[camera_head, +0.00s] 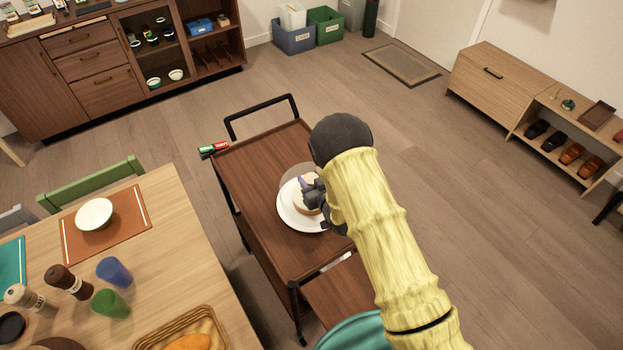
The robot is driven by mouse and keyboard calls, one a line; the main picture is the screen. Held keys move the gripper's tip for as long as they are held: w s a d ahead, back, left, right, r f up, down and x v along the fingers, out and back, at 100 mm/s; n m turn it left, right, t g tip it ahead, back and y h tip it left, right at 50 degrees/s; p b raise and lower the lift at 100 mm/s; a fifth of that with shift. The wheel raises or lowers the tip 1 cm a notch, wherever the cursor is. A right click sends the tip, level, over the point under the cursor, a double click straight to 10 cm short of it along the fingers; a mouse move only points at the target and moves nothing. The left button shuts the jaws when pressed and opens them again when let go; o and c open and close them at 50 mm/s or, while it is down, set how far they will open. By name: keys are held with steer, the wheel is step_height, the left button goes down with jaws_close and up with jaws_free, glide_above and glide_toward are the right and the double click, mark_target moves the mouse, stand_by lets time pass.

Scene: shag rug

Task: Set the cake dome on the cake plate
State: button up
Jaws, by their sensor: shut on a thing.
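The white cake plate (290,216) lies on the brown top of a serving cart (258,165). A pale round cake (305,204) shows on the plate, partly behind my gripper. The clear cake dome (290,180) is faint and see-through, over the cake and toward the plate's far left side. My gripper (314,192) is shut on the dome, at its top as far as I can see. My wrist and arm hide the right part of the dome and plate. I cannot tell whether the dome's rim touches the plate.
A wooden table (180,235) with a bowl (94,214), cups and a bread basket (185,335) stands left of the cart. The cart's black handle (262,104) rises at its far end. Red and green items (213,149) sit at its far left corner. Open floor lies to the right.

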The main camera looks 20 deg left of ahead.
steer(key=shift+f+b, duration=0.35)
steer(key=shift+f, duration=0.1)
steer(key=o, duration=0.9)
steer(key=shift+c, duration=0.2)
steer(key=p+v, duration=0.1)
steer(key=v, duration=1)
steer(key=shift+p, duration=0.35)
stand_by(0.5)
